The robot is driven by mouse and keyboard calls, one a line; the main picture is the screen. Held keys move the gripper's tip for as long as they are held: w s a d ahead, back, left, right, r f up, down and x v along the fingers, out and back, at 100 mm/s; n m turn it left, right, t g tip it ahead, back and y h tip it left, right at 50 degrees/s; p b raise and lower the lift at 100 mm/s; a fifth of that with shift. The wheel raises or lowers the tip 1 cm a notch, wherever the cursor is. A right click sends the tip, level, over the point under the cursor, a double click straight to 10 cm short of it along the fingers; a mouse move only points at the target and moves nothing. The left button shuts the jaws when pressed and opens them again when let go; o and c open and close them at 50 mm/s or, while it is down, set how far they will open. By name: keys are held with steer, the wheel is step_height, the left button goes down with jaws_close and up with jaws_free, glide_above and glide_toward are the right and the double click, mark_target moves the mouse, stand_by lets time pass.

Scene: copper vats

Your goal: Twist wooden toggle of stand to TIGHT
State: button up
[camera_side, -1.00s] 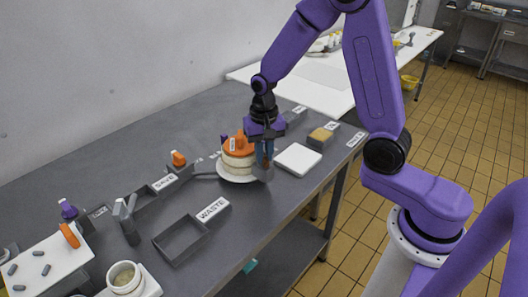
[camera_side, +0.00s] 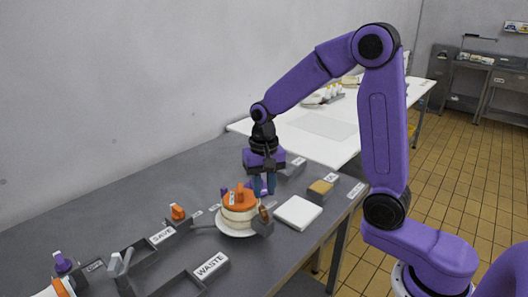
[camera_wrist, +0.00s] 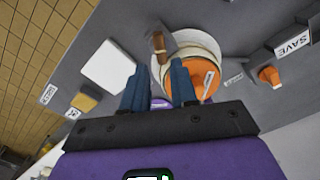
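The stand is a round orange-topped, cream-sided piece (camera_side: 240,206) on a white disc, with a grey block (camera_side: 263,228) at its front right. A small brown wooden toggle (camera_side: 265,213) sits at that block; it also shows in the wrist view (camera_wrist: 159,45), pointing roughly up-down. My gripper (camera_side: 264,187) points down behind the stand, apart from the toggle. In the wrist view its two blue fingers (camera_wrist: 158,84) are spread with a gap between them, and the toggle lies beyond their tips. I cannot read a TIGHT mark.
A purple piece (camera_wrist: 160,103) shows between the fingers, close to the stand. A white square plate (camera_side: 298,212) and a grey block with a tan top (camera_side: 320,190) stand to the right. The WASTE tray (camera_side: 190,286) and SAVE holder (camera_side: 150,244) lie to the left.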

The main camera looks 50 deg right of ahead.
mark_target(264, 210)
step_height(264, 210, up, 11)
stand_by(0.3)
steer(key=s+a+f+n, duration=0.1)
steer(key=s+f+n, duration=0.3)
steer(key=s+n, duration=0.5)
steer(key=s+a+f+n, duration=0.1)
steer(key=s+f+n, duration=0.3)
steer(key=s+n, duration=0.5)
steer(key=s, duration=0.8)
steer(key=shift+a+f+n, duration=0.15)
steer(key=shift+f+n, duration=0.1)
steer(key=shift+n, duration=0.15)
steer(key=shift+w, duration=0.1)
stand_by(0.4)
